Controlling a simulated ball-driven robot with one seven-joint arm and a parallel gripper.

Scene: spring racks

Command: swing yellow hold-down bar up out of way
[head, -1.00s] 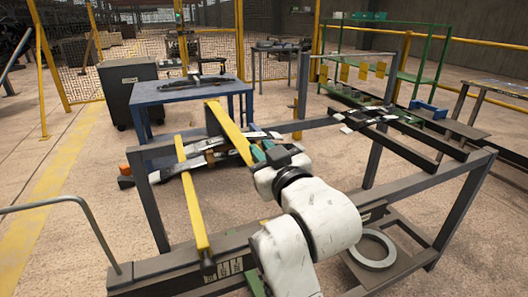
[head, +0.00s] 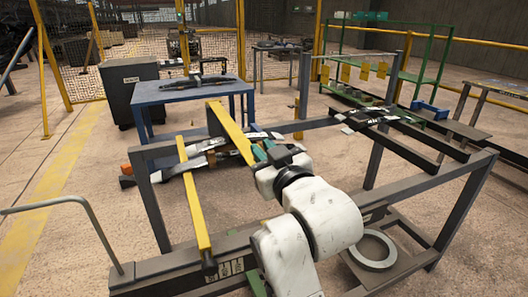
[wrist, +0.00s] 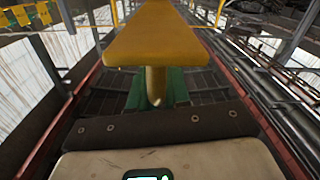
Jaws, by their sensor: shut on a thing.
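A yellow hold-down bar (head: 230,132) slants up over the left side of the rack, its far end raised. In the wrist view the same bar (wrist: 155,38) fills the top middle, with a short round yellow handle beneath it. My gripper (head: 262,152) is at the bar's near end, and its green fingers (wrist: 157,90) are shut around that handle. The fingers partly hide the handle. A second yellow bar (head: 194,200) lies across the rack further left, apart from my gripper.
The grey rack frame (head: 440,188) surrounds my arm. Dark leaf springs (head: 190,167) lie across its left part, more (head: 400,125) at right. A blue table (head: 180,95) stands behind. A grey ring (head: 374,250) lies low at right. Open floor shows at left.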

